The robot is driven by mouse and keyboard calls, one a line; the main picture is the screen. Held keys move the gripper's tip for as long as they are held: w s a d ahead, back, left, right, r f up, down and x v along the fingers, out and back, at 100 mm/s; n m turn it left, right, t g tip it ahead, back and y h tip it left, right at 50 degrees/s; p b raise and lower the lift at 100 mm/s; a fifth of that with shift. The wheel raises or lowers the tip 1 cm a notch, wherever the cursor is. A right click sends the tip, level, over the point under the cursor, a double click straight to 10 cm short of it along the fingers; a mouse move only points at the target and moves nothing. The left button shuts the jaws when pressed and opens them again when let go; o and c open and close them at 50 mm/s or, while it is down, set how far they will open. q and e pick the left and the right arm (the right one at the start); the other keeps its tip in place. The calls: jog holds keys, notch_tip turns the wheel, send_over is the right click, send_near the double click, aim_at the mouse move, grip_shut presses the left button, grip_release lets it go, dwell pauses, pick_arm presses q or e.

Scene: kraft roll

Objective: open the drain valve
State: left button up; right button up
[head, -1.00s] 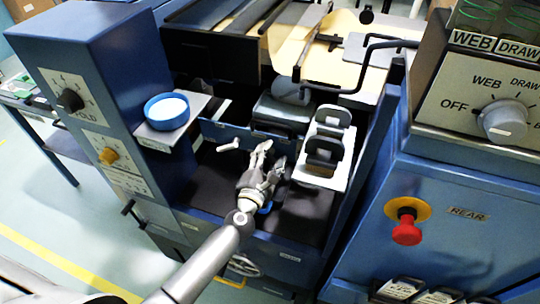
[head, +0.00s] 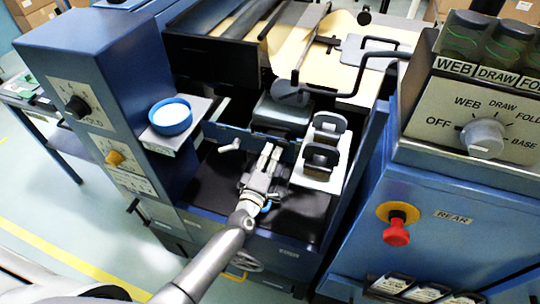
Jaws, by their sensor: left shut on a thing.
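My left gripper (head: 269,152) reaches over the dark deck of the blue machine. Its two fingers are close together and nearly parallel, shut on a small part just below the grey tank (head: 283,115). The fingers mostly hide this part; it sits where a drain valve handle would be, but its shape and its turn cannot be made out. A small white lever (head: 230,145) stands apart, left of the fingers. My right gripper is not in view.
A white holder (head: 318,172) with black pieces stands close right of the gripper. A blue round dish (head: 170,116) sits on a shelf at left. A black bent bar (head: 375,62) crosses above right. A red knob (head: 396,233) is on the right cabinet.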

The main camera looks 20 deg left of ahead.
pick_arm(q)
jog(key=m+p, duration=0.1)
jog(key=m, duration=0.2)
jog(key=shift+f+m, duration=0.1)
jog(key=shift+m, duration=0.2)
jog(key=shift+f+m+p, duration=0.1)
jog(key=shift+m+p, duration=0.35)
jog(key=shift+m, duration=1.05)
jog(key=shift+a, duration=0.1)
jog(key=o, duration=1)
jog(key=shift+o, duration=0.2)
